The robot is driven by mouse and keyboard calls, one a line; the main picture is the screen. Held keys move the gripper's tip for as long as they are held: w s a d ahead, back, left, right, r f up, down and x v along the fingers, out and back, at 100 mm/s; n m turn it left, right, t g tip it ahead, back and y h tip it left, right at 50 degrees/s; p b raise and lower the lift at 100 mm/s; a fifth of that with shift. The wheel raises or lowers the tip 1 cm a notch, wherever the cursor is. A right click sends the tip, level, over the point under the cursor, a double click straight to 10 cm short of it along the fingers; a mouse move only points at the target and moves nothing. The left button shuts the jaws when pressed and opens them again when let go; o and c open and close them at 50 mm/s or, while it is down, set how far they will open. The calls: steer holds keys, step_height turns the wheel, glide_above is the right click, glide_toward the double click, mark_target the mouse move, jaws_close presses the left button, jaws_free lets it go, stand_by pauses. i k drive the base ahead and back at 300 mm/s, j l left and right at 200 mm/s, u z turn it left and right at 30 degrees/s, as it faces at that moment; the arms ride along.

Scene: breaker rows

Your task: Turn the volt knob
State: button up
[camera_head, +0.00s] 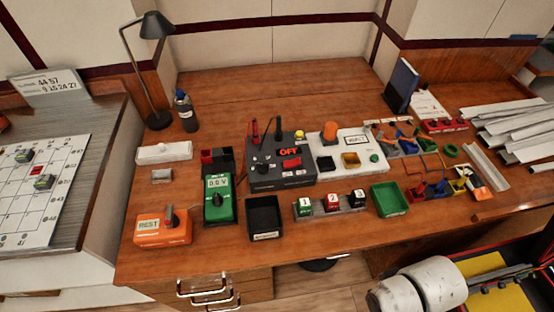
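The green volt meter (220,199) stands on the wooden desk, left of the middle. Its display (217,183) appears to read 0.0 V. The dark volt knob (217,200) sits on the green face below the display. Its exact pointer angle is too small to tell. White rounded parts that look like my arm show at the bottom right, well away from the meter. I cannot make out my gripper's fingers, and nothing of mine touches the knob.
An orange box marked REST (163,228) is left of the meter, a black tray (265,218) right of it. A grey control box (281,165) stands behind right. A lamp (152,75) and bottle (186,112) stand farther back. Bare desk lies behind these.

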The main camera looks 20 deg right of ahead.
mark_target(262, 168)
steer(key=i+j+u, duration=0.75)
steer(key=k+j, duration=0.05)
steer(key=j, duration=0.05)
